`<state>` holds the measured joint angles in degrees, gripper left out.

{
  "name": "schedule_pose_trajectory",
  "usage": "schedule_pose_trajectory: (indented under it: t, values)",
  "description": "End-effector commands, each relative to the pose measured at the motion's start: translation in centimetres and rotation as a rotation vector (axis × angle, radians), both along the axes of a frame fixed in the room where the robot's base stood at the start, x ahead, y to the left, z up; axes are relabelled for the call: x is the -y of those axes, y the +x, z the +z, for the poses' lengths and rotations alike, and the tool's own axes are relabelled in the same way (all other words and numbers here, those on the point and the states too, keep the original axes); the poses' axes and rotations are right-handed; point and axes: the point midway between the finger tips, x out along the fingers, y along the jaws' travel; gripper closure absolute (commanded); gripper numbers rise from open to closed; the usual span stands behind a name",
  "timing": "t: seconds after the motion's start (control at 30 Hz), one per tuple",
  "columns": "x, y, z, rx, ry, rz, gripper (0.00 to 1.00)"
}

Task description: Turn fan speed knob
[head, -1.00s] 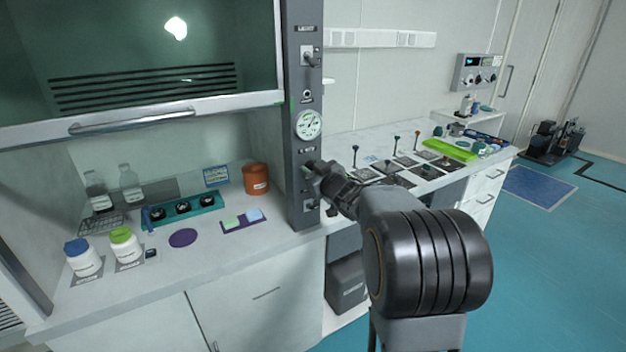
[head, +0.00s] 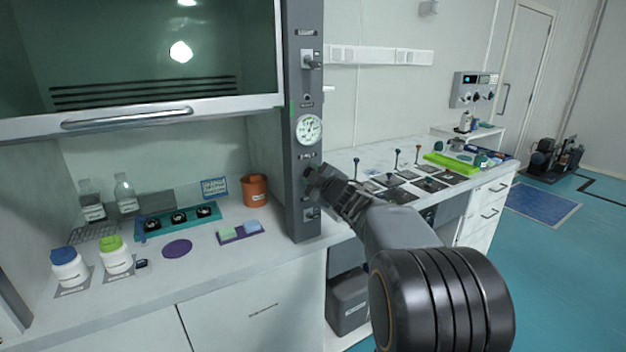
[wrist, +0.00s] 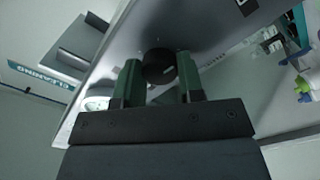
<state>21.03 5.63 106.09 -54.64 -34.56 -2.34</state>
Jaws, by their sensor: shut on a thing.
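The fan speed knob is a round black knob (wrist: 158,66) with a pale mark, on the grey control post (head: 303,225) of the fume hood. In the wrist view it sits between the two green fingers of my gripper (wrist: 160,75), one finger on each side. In the head view my gripper (head: 316,178) is at the post, just below the round white gauge (head: 308,129), and hides the knob there. My gripper is shut on the knob. The knob's exact angle is hard to tell.
A switch (head: 311,60) sits higher on the post and another control (head: 311,214) sits just below my gripper. An orange-brown pot (head: 255,190) stands left of the post. The raised glass sash (head: 150,60) is at upper left. A bench with small tools (head: 400,180) lies to the right.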

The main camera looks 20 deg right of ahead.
Motion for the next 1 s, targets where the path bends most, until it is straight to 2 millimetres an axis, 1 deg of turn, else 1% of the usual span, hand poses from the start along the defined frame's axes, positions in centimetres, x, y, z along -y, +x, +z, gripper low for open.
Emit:
schedule_pose_trajectory:
  t: [0.47, 0.5, 0.7, 0.77, 1.0]
  values:
    - [-0.05, 0.00, -0.03, 0.001, -0.011, 0.001, 0.88]
    - [-0.05, 0.00, -0.03, 0.001, -0.011, 0.001, 0.63]
    - [-0.03, 0.00, -0.03, 0.000, -0.011, 0.001, 0.44]
    - [-0.03, 0.00, -0.02, 0.000, -0.011, 0.001, 0.39]
    - [0.00, -0.10, 0.01, 0.001, -0.011, 0.000, 0.39]
